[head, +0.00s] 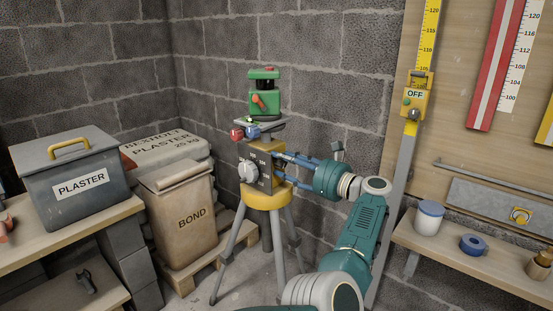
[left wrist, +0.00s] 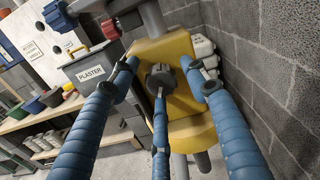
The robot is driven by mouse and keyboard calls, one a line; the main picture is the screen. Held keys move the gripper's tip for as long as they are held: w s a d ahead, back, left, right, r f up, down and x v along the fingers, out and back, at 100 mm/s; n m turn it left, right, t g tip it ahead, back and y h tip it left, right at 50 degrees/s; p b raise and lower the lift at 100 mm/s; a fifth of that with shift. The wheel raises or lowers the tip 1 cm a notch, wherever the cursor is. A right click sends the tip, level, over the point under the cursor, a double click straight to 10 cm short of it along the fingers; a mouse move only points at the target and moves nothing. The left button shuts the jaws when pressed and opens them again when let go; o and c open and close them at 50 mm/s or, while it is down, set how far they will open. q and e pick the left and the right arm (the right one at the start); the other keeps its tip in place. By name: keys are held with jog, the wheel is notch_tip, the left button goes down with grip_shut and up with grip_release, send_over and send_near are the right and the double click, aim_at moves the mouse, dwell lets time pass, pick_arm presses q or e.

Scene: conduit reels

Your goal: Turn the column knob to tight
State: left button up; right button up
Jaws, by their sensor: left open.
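The tripod head is a yellow housing (left wrist: 186,48) with a dark front plate. A dark lobed knob (left wrist: 161,78) stands out from its side in the left wrist view; the housing hides it in the head view. My left gripper (head: 279,168) is open at the right side of the housing. Its blue fingers spread around the knob, one on each side and one below. I cannot tell whether any finger touches it. A pale round dial (head: 248,172) with small markings sits on the front plate. My right gripper is not in view.
A green laser instrument (head: 264,100) stands on top of the tripod (head: 276,240). A plaster bin (head: 60,150) and a bond sack (head: 165,222) stand to the left. A block wall is close behind. A shelf (head: 460,262) with a jar and tape is at right.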

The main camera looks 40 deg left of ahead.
pick_arm(q)
jog(key=shift+a, duration=0.1)
jog(key=shift+r, duration=0.1)
jog(key=c, duration=1.2)
jog(key=shift+o, duration=0.2)
jog(key=shift+r, duration=0.15)
